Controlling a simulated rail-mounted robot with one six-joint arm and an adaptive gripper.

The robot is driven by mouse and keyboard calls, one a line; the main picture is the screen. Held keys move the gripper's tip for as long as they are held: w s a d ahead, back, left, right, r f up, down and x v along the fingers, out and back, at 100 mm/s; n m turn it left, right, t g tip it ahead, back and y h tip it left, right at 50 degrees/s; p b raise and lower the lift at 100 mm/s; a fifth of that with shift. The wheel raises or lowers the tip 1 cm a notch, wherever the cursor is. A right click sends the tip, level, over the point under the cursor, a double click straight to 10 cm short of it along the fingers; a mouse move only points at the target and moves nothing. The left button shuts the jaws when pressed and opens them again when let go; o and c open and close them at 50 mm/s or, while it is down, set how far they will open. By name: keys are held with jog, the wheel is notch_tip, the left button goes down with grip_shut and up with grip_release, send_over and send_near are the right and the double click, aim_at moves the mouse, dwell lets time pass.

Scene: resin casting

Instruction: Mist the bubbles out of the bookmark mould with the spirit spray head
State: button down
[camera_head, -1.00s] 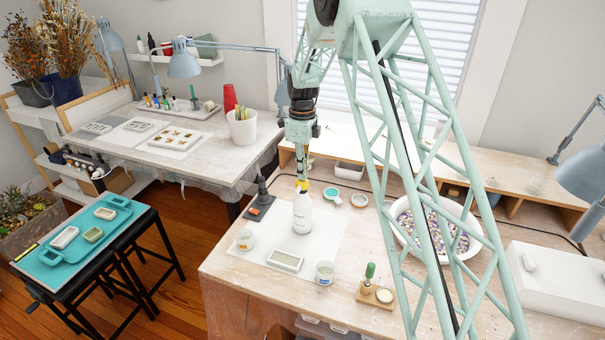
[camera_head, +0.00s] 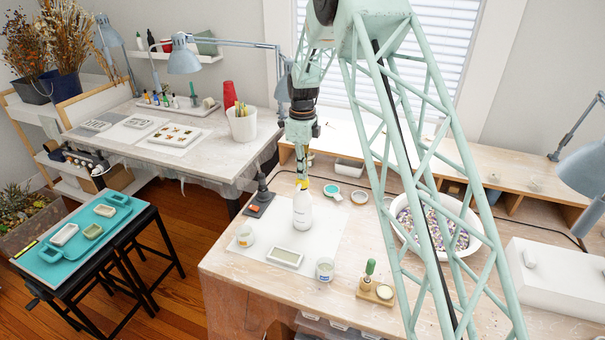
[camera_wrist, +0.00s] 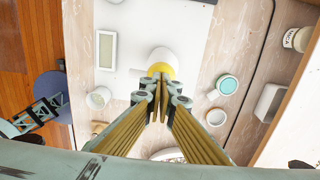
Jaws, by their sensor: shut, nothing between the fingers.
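A white bottle (camera_head: 302,213) with a yellow top (camera_head: 303,188) stands upright on a white sheet on the workbench. My gripper (camera_head: 303,180) is shut, points down, and is right over the yellow top. In the wrist view my fingertips (camera_wrist: 160,72) meet at the yellow top (camera_wrist: 168,72) of the bottle (camera_wrist: 160,55). I cannot tell whether they touch or press it. A white rectangular mould (camera_head: 285,258) with a pale filling lies on the sheet in front of the bottle; it also shows in the wrist view (camera_wrist: 106,50). Bubbles are too small to tell.
Two cups (camera_head: 245,236) (camera_head: 325,270) stand beside the mould. A dark tool on a stand (camera_head: 262,196) is left of the bottle, a teal-topped jar (camera_head: 332,191) right.

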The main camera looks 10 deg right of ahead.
notch_tip(320, 180, up, 14)
jog(key=shift+p, duration=0.45)
jog(key=shift+f, duration=0.1)
dwell(0.3)
dwell(0.6)
jog(key=s+r+n+t+b, duration=0.1)
jog(key=s+r+n+b, duration=0.35)
jog(key=s+r, duration=0.8)
jog(key=s+r+n+t+b, duration=0.1)
jog(key=s+r+n, duration=0.65)
jog(key=s, duration=0.95)
jog(key=s+f+n+b, duration=0.1)
jog(key=s+n, duration=0.3)
jog(key=s, duration=0.7)
jog(key=s+f+n+t+b, duration=0.1)
jog(key=s+f+n+b, duration=0.1)
jog(key=s, duration=1)
jog(key=s+f+n+t+b, duration=0.1)
jog(key=s+f+n, duration=0.3)
jog(key=s, duration=0.7)
jog(key=n, duration=0.2)
jog(key=shift+s+n, duration=0.3)
jog(key=shift+s, duration=0.05)
